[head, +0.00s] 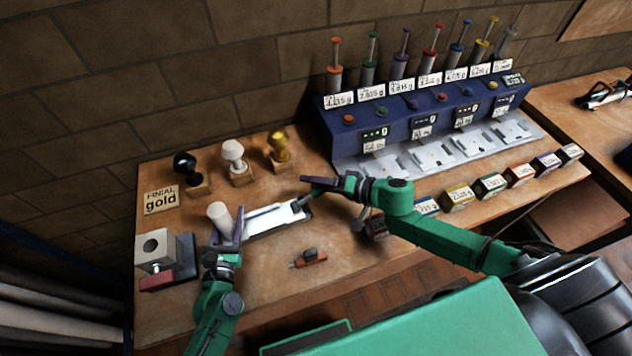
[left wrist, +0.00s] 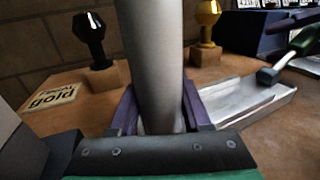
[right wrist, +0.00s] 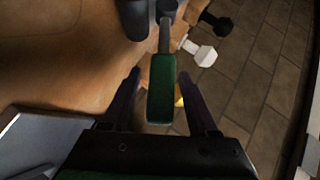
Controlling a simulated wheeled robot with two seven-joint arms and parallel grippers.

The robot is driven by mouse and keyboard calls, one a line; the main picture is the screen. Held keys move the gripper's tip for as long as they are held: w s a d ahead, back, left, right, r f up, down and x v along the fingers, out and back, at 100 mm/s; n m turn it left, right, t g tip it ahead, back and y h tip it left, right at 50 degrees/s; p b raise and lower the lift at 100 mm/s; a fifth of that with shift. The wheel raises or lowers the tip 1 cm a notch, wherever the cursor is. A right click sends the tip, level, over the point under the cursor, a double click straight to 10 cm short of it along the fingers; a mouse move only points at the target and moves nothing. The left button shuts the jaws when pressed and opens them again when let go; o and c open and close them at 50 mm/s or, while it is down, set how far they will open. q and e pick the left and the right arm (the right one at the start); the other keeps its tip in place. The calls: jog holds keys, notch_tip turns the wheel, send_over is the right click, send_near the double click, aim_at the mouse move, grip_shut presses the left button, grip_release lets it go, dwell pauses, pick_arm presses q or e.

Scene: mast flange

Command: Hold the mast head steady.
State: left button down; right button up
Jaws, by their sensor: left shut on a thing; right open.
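The mast head appears to be the pale grey cylinder (head: 219,216) at the left of the bench. My left gripper (head: 226,240) is shut around it; in the left wrist view the cylinder (left wrist: 153,60) stands between the purple fingers, its top cut off. A silver tray (head: 268,220) lies just right of it. My right gripper (head: 312,192) is open above the tray's right end. In the right wrist view a green handle (right wrist: 161,90) with a grey shaft lies between the open fingers. Black (head: 185,163), white (head: 233,152) and gold (head: 279,146) finials stand on wooden blocks behind.
A sign (head: 161,199) reads "FINIAL gold". A grey block with a hole (head: 155,248) stands at the left edge. An orange and black tool (head: 309,258) lies in front of the tray. A blue dispenser rack (head: 400,120) and several small boxes (head: 490,184) occupy the right.

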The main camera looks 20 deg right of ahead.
grip_shut()
dwell(1.3)
